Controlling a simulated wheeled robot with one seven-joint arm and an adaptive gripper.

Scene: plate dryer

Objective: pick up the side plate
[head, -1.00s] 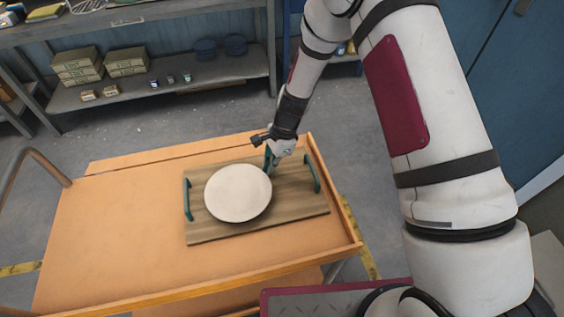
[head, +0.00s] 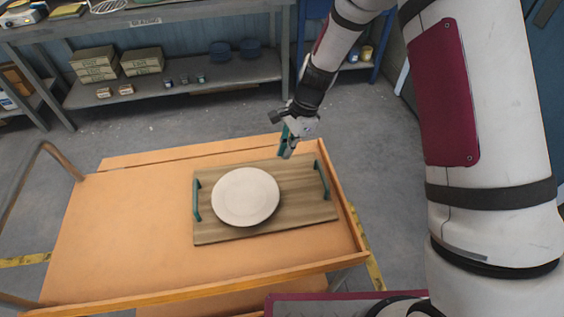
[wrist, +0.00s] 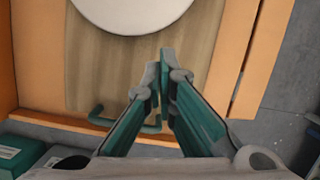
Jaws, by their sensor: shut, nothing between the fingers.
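The side plate (head: 245,197) is a round white plate lying flat on a wooden tray (head: 311,211) with teal handles. The tray rests on an orange cart top. My gripper (head: 287,153) is above the tray's back edge, to the upper right of the plate and apart from it. In the wrist view my gripper (wrist: 161,88) has its teal fingers together with nothing between them. The plate (wrist: 132,10) shows at the top of that view, beyond the fingertips and partly cut off.
The cart top (head: 120,235) is bare to the left of the tray and has a raised rim. A grey shelf (head: 175,92) with boxes, small jars and blue tubs stands behind. A blue cabinet is at the far right.

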